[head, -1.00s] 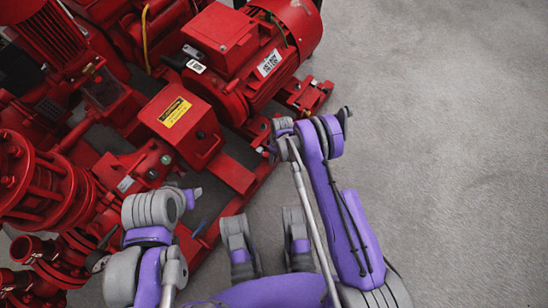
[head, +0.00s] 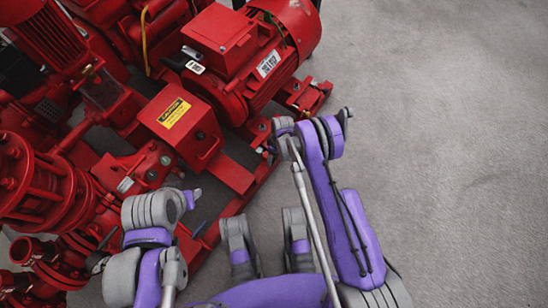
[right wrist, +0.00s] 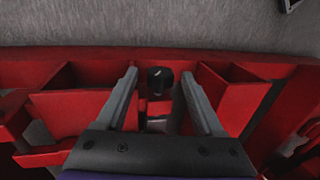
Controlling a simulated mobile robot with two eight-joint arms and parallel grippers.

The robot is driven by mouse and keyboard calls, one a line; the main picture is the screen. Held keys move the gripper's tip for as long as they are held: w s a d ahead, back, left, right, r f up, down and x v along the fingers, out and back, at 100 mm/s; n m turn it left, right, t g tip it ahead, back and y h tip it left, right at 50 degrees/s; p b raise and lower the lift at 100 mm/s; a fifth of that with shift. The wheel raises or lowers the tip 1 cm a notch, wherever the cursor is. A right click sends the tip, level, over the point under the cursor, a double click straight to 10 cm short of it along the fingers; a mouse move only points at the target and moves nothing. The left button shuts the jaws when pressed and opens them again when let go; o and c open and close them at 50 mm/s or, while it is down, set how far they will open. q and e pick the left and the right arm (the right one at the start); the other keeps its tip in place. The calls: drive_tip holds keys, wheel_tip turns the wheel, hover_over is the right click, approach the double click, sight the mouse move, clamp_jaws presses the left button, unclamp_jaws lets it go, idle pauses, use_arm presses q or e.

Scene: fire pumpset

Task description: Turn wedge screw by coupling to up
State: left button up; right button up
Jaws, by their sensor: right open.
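My right gripper (head: 268,148) is at the edge of the red pump base frame (head: 238,178) in the head view, below the red motor. In the right wrist view, my right gripper (right wrist: 157,84) is open, with its two grey fingers apart. A small black screw head (right wrist: 160,78), apparently the wedge screw, stands between the fingertips on a red part, with a gap on each side. The screw cannot be made out in the head view. My left arm is at lower left in the head view; the state of its gripper is unclear.
A red motor (head: 262,62) lies above the right gripper, and a red box with a yellow label (head: 180,117) is to its left. Red pump pipes and flanges (head: 40,190) fill the left side. Bare grey floor (head: 450,150) lies open on the right.

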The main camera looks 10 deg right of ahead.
drive_tip(key=p+v, duration=0.2)
drive_tip(key=v, duration=0.8)
drive_tip(key=shift+r+p, duration=0.3)
drive_tip(key=shift+r, duration=0.05)
